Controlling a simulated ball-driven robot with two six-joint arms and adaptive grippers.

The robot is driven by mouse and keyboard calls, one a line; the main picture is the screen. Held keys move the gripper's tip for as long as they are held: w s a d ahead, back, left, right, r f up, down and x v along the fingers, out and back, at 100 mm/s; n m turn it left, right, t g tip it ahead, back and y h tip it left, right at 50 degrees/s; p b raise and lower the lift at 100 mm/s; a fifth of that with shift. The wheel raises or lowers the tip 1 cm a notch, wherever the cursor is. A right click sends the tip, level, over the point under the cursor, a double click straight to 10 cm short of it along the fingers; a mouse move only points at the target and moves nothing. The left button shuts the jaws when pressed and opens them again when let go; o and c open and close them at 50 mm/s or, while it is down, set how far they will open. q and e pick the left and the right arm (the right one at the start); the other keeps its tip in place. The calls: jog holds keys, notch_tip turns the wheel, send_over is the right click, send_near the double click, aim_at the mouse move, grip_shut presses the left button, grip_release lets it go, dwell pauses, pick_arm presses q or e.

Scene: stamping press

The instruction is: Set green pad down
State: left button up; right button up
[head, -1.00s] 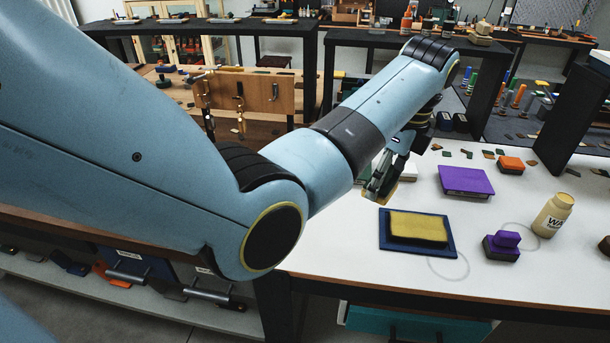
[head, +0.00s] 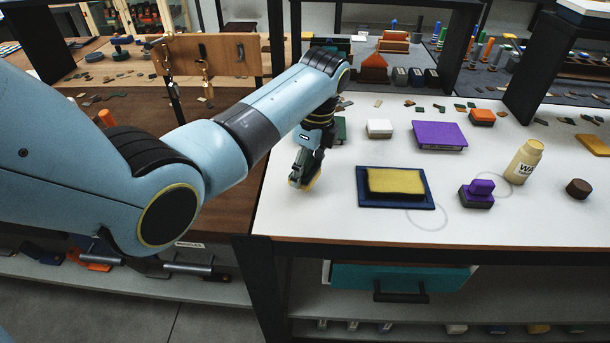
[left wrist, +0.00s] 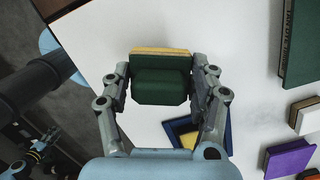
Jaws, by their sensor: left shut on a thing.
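My left gripper (head: 304,182) is over the left part of the white tabletop, left of the blue tray. In the left wrist view my left gripper (left wrist: 161,88) is shut on a dark green block, the green pad (left wrist: 160,87), with a tan-yellow layer along its far edge. In the head view the fingers mostly hide it, with a bit of yellow showing at the tips. The wrist view shows white tabletop around it; I cannot tell whether it touches the table.
A yellow sponge-like block (head: 396,181) lies on the blue tray (head: 425,203). A purple stamp (head: 478,194), bottle (head: 524,161), purple pad (head: 440,133), white block (head: 379,128) and orange block (head: 482,117) stand to the right. A large green slab (left wrist: 300,45) lies nearby. White tabletop left of the tray is clear.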

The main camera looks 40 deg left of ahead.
aim_at(305, 179)
pick_arm(q)
notch_tip(305, 179, down, 3)
jog(key=shift+f, duration=0.1)
jog(key=o, duration=1.1)
jog(key=shift+f, duration=0.1)
pick_arm(e)
jog(key=shift+w, duration=0.15)
pick_arm(q)
jog(key=r, duration=0.3)
jog(key=d+r, duration=0.1)
jog(key=r, duration=0.7)
jog(key=shift+w+d, duration=0.25)
jog(key=shift+d, duration=0.05)
jog(key=shift+r, duration=0.6)
pick_arm(e)
jog(key=shift+a, duration=0.2)
